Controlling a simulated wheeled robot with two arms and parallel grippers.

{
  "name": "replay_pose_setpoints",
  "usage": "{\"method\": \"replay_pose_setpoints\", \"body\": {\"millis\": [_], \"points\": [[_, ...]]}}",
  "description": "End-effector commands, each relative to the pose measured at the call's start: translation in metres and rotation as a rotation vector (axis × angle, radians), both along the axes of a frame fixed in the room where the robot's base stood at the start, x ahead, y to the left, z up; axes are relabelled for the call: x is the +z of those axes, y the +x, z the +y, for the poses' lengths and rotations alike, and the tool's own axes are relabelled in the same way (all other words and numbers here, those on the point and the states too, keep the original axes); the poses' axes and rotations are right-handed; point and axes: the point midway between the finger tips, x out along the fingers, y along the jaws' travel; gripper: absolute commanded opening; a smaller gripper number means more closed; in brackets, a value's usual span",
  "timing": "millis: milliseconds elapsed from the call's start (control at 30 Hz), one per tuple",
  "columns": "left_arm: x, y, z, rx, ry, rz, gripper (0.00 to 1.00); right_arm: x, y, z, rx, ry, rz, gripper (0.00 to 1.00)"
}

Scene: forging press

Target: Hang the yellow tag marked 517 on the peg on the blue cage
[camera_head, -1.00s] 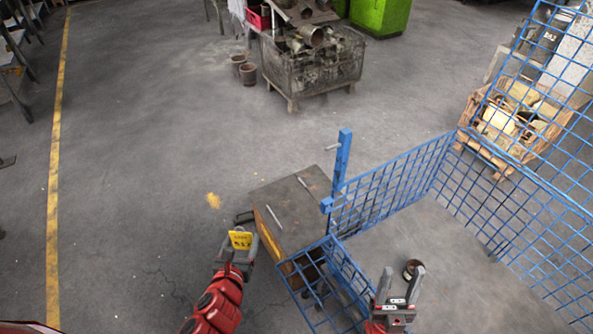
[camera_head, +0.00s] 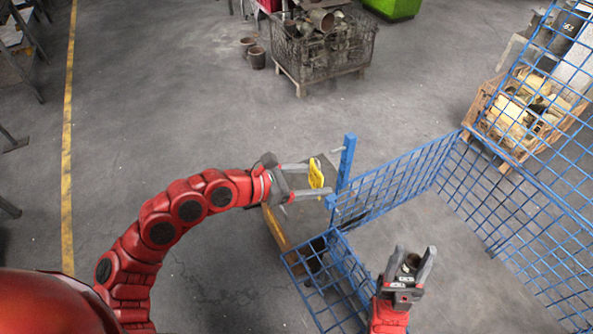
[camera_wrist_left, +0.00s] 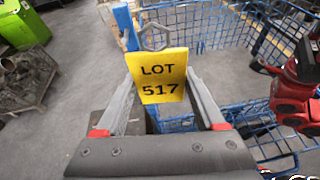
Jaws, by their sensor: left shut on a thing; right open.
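The yellow tag (camera_head: 316,173), marked LOT 517 in the left wrist view (camera_wrist_left: 159,77), has a grey hexagonal ring (camera_wrist_left: 154,37) at its top. My left gripper (camera_head: 318,180) is shut on the tag and holds it upright above the small table. The blue post (camera_head: 347,160) of the blue cage (camera_head: 390,188) stands just right of the tag. A short grey peg (camera_head: 337,150) sticks out leftward near the post's top, close to the tag. The tag and peg look apart, but depth is hard to tell. My right gripper (camera_head: 414,258) is open and empty over the cage.
The small table (camera_head: 275,228) is mostly hidden under my left gripper. A scrap bin (camera_head: 322,50) and wooden crate (camera_head: 525,120) stand farther back.

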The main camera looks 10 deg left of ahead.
Motion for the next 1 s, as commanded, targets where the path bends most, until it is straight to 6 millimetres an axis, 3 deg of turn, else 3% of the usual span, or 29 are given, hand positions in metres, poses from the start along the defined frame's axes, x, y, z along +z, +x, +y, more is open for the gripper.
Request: {"method": "replay_pose_setpoints", "body": {"millis": [100, 267, 1000], "points": [[-0.014, 0.011, 0.027, 0.068, 0.107, 0.095, 0.18, 0.006, 0.0, 0.0, 0.0, 0.0, 0.0, 0.5], [-0.023, 0.017, 0.039, 0.109, 0.149, 0.143, 0.18, 0.006, 0.0, 0.0, 0.0, 0.0, 0.0, 0.5], [-0.027, 0.042, 0.001, 0.105, 0.146, 0.141, 0.18, 0.007, 0.0, 0.0, 0.0, 0.0, 0.0, 0.5]]}}
